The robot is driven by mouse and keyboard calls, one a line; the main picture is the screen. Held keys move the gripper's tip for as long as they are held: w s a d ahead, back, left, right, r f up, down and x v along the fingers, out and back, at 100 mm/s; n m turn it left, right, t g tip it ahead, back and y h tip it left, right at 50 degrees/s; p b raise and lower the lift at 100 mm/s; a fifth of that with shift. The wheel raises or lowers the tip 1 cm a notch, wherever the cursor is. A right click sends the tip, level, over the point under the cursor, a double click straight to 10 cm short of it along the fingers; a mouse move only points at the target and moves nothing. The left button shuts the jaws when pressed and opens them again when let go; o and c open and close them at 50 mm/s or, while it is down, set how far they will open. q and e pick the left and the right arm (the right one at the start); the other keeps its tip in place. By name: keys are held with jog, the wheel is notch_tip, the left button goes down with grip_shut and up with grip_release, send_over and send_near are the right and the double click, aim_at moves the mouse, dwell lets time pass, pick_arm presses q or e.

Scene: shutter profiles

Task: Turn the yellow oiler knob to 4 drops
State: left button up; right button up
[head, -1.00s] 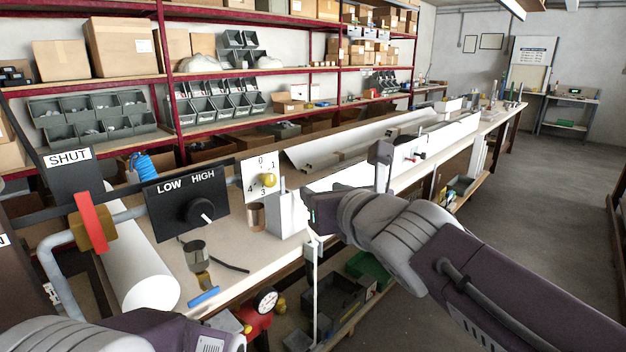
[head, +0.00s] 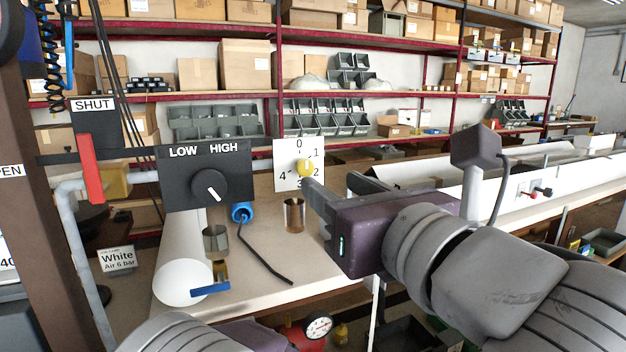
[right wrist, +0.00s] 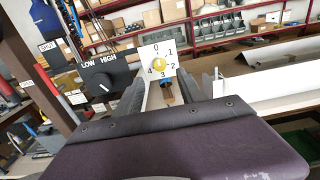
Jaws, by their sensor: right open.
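The yellow oiler knob (head: 305,168) sits on a white dial plate (head: 286,157) marked 0 to 4. In the right wrist view the knob (right wrist: 158,64) shows beyond the fingers, with 4 at its lower left. I cannot tell which number it points to. My right gripper (head: 334,187) is open and empty, in front of the dial and to the right of the knob in the head view. One fingertip overlaps the plate's lower right corner and partly hides the 2 and 3 there. My left gripper is out of view; only a part of my left arm shows at the bottom.
A black LOW/HIGH panel (head: 231,177) with its own knob stands left of the dial. A red lever (head: 91,168) under a SHUT sign is farther left. A brown cylinder (head: 294,215) is below the dial. A long white profile (head: 560,178) lies at the right.

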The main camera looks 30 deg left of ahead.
aim_at(307, 168)
jog(key=p+x, duration=0.2)
jog(key=x, duration=0.6)
jog(key=shift+w+a+p, duration=0.3)
jog(key=shift+w+a, duration=0.1)
jog(key=shift+a, duration=0.1)
grip_shut()
